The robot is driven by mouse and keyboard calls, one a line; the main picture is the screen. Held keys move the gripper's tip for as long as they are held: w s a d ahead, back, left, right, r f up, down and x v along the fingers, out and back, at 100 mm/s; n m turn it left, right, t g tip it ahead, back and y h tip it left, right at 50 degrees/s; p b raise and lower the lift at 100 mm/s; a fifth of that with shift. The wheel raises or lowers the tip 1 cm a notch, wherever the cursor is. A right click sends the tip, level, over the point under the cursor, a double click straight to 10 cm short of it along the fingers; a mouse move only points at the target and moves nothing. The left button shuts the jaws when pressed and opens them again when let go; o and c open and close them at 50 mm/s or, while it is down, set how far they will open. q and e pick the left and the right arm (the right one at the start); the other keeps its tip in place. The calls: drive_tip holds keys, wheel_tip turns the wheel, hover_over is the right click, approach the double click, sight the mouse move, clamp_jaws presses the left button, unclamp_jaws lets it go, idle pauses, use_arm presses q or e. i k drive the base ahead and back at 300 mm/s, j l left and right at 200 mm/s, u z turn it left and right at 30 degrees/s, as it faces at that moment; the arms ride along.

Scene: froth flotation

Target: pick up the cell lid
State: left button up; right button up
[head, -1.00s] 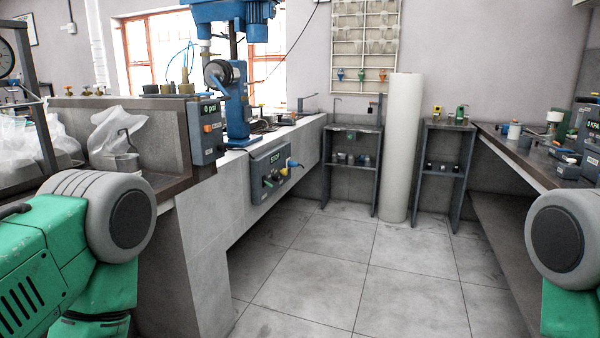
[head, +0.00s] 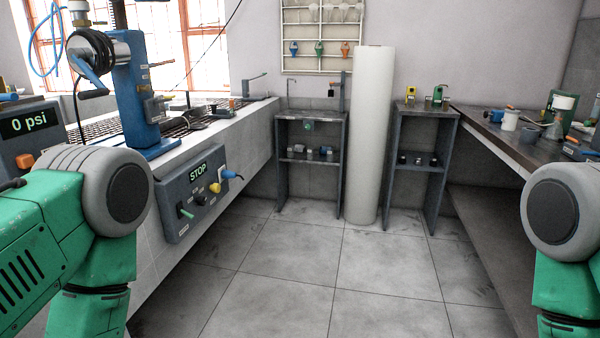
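I cannot make out a cell lid in the head view. A blue flotation machine (head: 137,90) stands on the left bench, its lower part on a dark grating. My green and grey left arm comes in at the left edge and my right arm at the right edge. Neither gripper is in view; both lie outside the picture.
A STOP control box (head: 196,190) is on the left bench's front. Two small shelf stands (head: 311,116) (head: 425,112) and a white column (head: 370,135) stand at the back. The right bench (head: 512,146) holds small items. The tiled floor (head: 290,265) between is clear.

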sight(197, 124)
drive_tip(key=i, duration=2)
drive_tip(key=i+l+u, duration=0.1)
drive_tip(key=i+u, duration=0.15)
drive_tip(key=i, duration=0.25)
drive_tip(key=i+l+u, duration=0.15)
drive_tip(key=i+u, duration=0.15)
drive_tip(key=i, duration=0.2)
drive_tip(key=i+l+u, duration=0.25)
drive_tip(key=i, duration=0.25)
